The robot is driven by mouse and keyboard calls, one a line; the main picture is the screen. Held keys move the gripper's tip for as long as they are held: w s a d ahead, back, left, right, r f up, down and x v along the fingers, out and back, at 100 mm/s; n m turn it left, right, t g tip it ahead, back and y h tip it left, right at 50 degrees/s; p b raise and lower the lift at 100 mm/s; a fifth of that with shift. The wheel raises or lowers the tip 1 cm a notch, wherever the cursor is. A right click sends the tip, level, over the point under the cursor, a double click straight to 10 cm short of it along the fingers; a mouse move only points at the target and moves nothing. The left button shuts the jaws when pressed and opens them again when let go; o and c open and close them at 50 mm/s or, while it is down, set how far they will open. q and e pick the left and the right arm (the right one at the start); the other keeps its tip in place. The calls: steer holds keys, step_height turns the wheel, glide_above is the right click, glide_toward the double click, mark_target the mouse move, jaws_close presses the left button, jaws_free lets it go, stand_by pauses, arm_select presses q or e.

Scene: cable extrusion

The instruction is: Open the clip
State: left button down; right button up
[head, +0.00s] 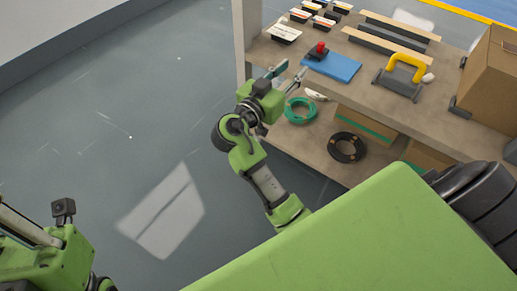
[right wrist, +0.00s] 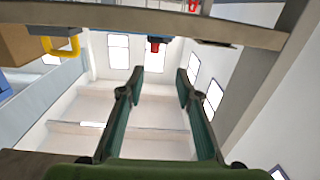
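I cannot tell for certain which thing is the clip. A red-topped black piece (head: 318,50) sits at the blue board (head: 332,66) on the workbench. A yellow-handled grey piece (head: 405,68) stands to its right. In the right wrist view, a red piece (right wrist: 156,44) shows at the bench edge ahead of the fingers, and a yellow handle (right wrist: 66,47) shows at the left. My right gripper (head: 288,75) is open and empty, just left of the bench's near edge and apart from the blue board. It also shows in the right wrist view (right wrist: 160,75).
The workbench (head: 455,125) carries a cardboard box (head: 490,78) at the right and long wooden-topped strips (head: 395,35) at the back. A green coil (head: 300,111) and a black coil (head: 346,148) lie on its lower shelf. A post (head: 246,40) rises at its left corner. The floor at the left is clear.

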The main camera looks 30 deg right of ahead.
steer(key=w+a+f+n+t+y+p, duration=0.1)
steer(key=w+a+f+n+y+p, duration=0.1)
steer(key=f+n+y+p, duration=0.3)
steer(key=w+a+f+n+y+p, duration=0.1)
steer(key=w+a+f+n+p, duration=0.2)
steer(key=p, duration=0.5)
steer(key=s+a+f+n+g+y+p, duration=0.2)
steer(key=s+a+f+n+y+p, duration=0.3)
steer(key=s+f+p, duration=0.5)
steer(key=shift+a+f+p, duration=0.2)
steer(key=shift+p, duration=0.85)
